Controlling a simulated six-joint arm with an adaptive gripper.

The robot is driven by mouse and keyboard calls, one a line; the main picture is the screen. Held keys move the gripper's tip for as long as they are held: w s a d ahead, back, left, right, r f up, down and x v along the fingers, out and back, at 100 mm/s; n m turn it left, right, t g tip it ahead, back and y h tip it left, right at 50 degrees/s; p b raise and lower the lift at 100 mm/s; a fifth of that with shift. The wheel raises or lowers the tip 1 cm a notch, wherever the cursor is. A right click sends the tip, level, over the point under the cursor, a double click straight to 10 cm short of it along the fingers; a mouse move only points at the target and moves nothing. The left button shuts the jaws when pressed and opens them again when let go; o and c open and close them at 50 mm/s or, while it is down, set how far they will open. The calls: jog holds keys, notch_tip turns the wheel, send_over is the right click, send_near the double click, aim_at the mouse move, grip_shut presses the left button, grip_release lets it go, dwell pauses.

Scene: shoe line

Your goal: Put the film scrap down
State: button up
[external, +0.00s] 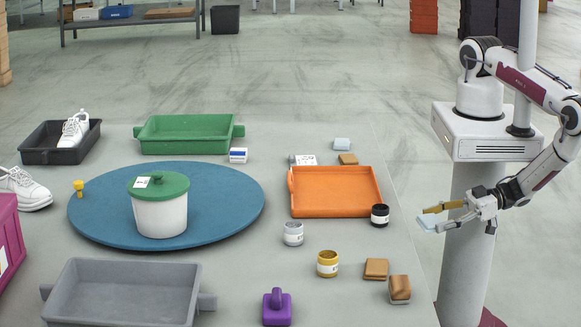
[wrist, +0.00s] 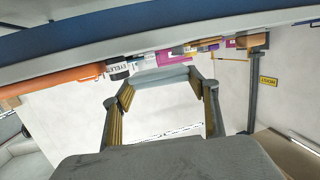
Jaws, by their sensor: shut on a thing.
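My gripper (external: 432,217) is at the right of the external view, stretched out level beside the table's right edge. It is shut on the film scrap, a small pale blue piece (external: 427,225) at its fingertips. In the wrist view the film scrap (wrist: 160,77) spans between the two fingertips, with the fingers (wrist: 163,98) on either side of it. The scrap appears clear of the table; its exact height above any surface cannot be told.
The orange tray (external: 335,212) and a dark jar (external: 380,215) are the closest things on the table. Brown blocks (external: 376,269), a yellow-labelled jar (external: 327,264) and a purple-handled tool (external: 277,308) stand nearer the front. A blue turntable (external: 95,215) holds a green-lidded white bin (external: 160,212).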

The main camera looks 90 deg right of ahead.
dwell(0.3)
jog(key=shift+w+a+r+m+h, duration=0.15)
jog(key=shift+w+r+m+h, duration=0.1)
jog(key=shift+w+h, duration=0.15)
jog(key=shift+w+a+r+m+h, duration=0.1)
jog(key=shift+w+r+m+h, duration=0.1)
jog(key=shift+w+m+h, duration=0.15)
jog(key=w+d+r+m+g+h, duration=0.1)
jog(key=w+d+r+m+h, duration=0.25)
jog(key=w, duration=0.55)
jog(key=w+d+r+m+h, duration=0.1)
jog(key=w+r+m+h, duration=0.2)
jog(key=w+r+h, duration=0.35)
jog(key=w+d+r+m+g+h, duration=0.2)
jog(key=w+d+r, duration=0.4)
jog(key=d, duration=0.3)
jog(key=w+d+r+m+g+h, duration=0.2)
jog(key=w+d+r+m, duration=0.1)
jog(key=w+d+r, duration=0.4)
jog(key=w+d, duration=0.2)
jog(key=d, duration=0.1)
jog(key=shift+r+g, duration=0.15)
jog(key=shift+g, duration=0.25)
